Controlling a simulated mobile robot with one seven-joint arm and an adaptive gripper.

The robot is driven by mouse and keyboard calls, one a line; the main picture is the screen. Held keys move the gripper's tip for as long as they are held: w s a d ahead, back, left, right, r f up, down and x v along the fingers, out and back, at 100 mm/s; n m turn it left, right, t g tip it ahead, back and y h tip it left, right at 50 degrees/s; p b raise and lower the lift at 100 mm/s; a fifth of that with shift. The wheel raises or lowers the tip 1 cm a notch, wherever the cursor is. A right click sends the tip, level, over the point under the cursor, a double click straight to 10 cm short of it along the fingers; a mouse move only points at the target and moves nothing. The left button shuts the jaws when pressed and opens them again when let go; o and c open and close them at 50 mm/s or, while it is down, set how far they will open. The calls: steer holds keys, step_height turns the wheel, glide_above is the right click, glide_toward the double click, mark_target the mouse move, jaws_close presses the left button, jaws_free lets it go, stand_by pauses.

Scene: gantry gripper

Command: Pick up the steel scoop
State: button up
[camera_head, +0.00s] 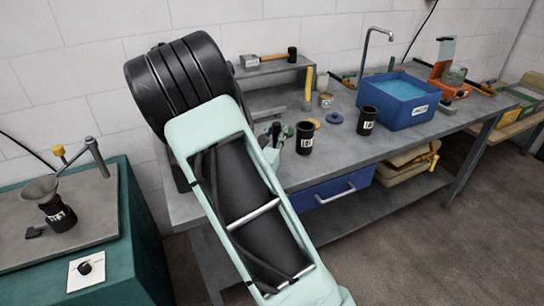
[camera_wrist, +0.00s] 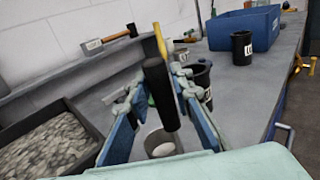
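In the wrist view, what looks like the steel scoop stands between my fingers. Its thick black handle (camera_wrist: 160,95) rises at a slight tilt, and a pale, rounded metal part (camera_wrist: 160,143) shows below it. My gripper (camera_wrist: 158,82) is open, with one blue-padded finger on each side of the handle. A gap shows on the left of the handle; the right finger looks closer, and I cannot tell whether it touches. In the head view my arm hides most of the gripper and the scoop.
A dark tray of grey gravel (camera_wrist: 45,145) lies left of my gripper. Labelled black cups (camera_head: 305,138) (camera_head: 367,120) and a blue bin (camera_head: 402,100) stand on the grey bench. A hammer (camera_head: 270,58) lies on the raised shelf behind. A teal cabinet (camera_head: 135,225) stands at left.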

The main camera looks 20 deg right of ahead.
jaws_close()
steer(key=shift+r, duration=0.15)
